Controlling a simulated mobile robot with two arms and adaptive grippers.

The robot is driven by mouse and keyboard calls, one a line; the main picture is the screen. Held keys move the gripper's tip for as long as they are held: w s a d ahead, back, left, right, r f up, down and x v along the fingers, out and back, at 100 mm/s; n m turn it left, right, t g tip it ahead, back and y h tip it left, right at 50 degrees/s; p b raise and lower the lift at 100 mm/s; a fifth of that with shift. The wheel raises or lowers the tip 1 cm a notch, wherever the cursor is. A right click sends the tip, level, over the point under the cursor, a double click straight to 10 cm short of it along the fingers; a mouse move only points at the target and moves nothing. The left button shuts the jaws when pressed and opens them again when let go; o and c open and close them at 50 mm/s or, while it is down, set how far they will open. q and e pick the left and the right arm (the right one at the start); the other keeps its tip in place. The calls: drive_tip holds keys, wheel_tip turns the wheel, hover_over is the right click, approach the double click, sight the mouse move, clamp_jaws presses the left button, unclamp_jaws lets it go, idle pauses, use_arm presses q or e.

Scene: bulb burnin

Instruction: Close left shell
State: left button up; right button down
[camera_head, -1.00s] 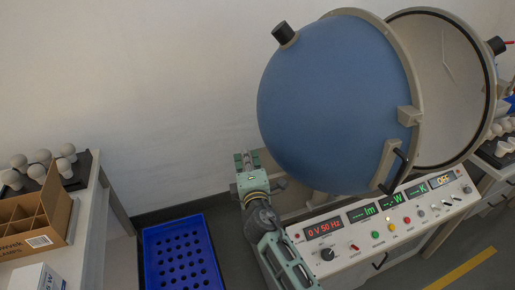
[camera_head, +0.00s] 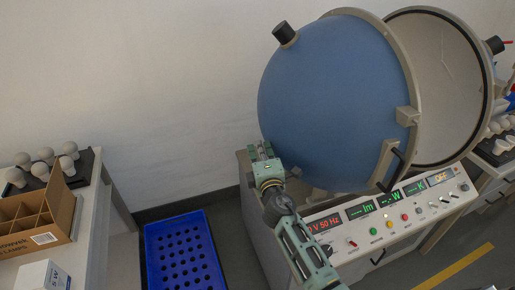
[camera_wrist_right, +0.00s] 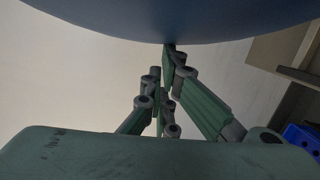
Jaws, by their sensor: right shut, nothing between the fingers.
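The left shell (camera_head: 325,105) is a blue hemisphere with a beige rim, standing open apart from the right shell (camera_head: 440,75), whose pale inside shows. A black handle (camera_head: 395,170) sits on the left shell's rim. My right gripper (camera_head: 262,148) is shut and empty at the lower left of the blue shell. In the right wrist view the shut fingers (camera_wrist_right: 168,52) reach up to the lower edge of the blue shell (camera_wrist_right: 180,18); I cannot tell whether they touch it. My left gripper is not in view.
A control panel (camera_head: 385,215) with lit displays lies below the shells. A blue perforated crate (camera_head: 183,255) stands on the floor at the left. A side table carries a cardboard box (camera_head: 62,215) and several bulbs (camera_head: 45,155).

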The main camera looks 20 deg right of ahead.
drive_tip(key=d, duration=0.8)
drive_tip(key=shift+w+d+r, duration=0.15)
drive_tip(key=shift+d+r, duration=0.15)
drive_tip(key=shift+d, duration=0.1)
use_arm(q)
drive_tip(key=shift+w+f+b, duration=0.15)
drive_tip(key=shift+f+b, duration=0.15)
use_arm(e)
drive_tip(key=d, duration=0.7)
drive_tip(key=shift+d, duration=0.2)
drive_tip(key=shift+w+f, duration=0.1)
drive_tip(key=shift+w, duration=0.05)
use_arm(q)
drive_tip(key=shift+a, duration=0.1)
